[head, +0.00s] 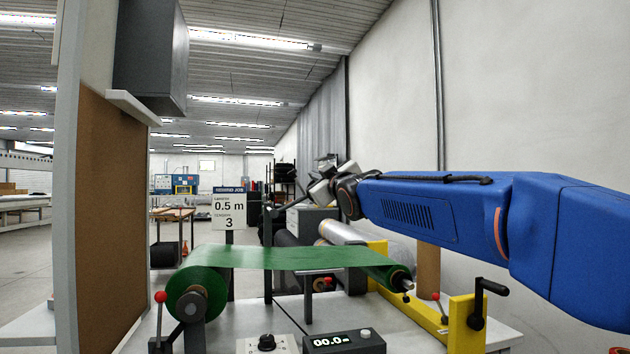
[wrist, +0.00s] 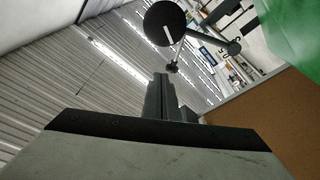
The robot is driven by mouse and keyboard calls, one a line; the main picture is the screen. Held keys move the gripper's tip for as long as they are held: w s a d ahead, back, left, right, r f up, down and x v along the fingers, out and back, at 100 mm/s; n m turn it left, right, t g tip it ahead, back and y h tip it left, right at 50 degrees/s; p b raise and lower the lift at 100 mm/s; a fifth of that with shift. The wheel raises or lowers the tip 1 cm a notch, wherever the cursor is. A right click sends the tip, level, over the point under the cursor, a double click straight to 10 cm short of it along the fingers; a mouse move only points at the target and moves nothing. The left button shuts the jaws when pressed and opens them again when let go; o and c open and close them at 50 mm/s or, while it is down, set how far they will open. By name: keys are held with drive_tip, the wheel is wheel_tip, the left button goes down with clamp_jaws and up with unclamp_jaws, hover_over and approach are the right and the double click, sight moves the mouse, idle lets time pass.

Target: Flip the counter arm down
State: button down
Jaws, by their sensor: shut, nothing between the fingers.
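A green web (head: 300,258) runs from a roll on the left to a roll (head: 395,275) on the right. A dark post (head: 268,255) stands behind the web, and a thin dark bar slants up from it towards my gripper (head: 322,185); this looks like the raised counter arm (head: 290,204). In the wrist view a black disc (wrist: 165,22) with a dark cylinder (wrist: 215,44) beside it shows beyond my fingertips, likely the counter's wheel. My gripper is shut and empty there (wrist: 163,82); contact with the arm cannot be told.
A counter display (head: 343,342) reads 00.0, beside a box with a knob (head: 267,343). A sign (head: 229,208) reads 0.5 m and 3. A yellow frame with a black crank (head: 477,310) stands at right. A brown board (head: 110,210) stands at left; a wall is on the right.

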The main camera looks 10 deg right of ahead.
drive_tip(key=w+d+f, duration=0.1)
drive_tip(key=w, duration=0.7)
drive_tip(key=shift+w+f, duration=0.25)
drive_tip(key=shift+w, duration=0.05)
drive_tip(key=shift+d+f, duration=0.15)
idle(0.5)
drive_tip(key=f+m+h, duration=0.1)
drive_tip(key=f+m, duration=0.3)
drive_tip(key=f, duration=0.1)
drive_tip(key=d+f+m+h, duration=0.1)
drive_tip(key=f+m+h, duration=0.1)
drive_tip(key=f+m, duration=0.3)
drive_tip(key=d+f+m+h, duration=0.1)
drive_tip(key=f+m, duration=0.4)
drive_tip(key=shift+d+f+h, duration=0.1)
drive_tip(key=shift+d+h, duration=0.15)
drive_tip(key=shift+h, duration=0.05)
drive_tip(key=shift+a+f, duration=0.3)
drive_tip(key=shift+f, duration=0.35)
drive_tip(key=shift+a+f, duration=0.3)
drive_tip(key=shift+f, duration=0.3)
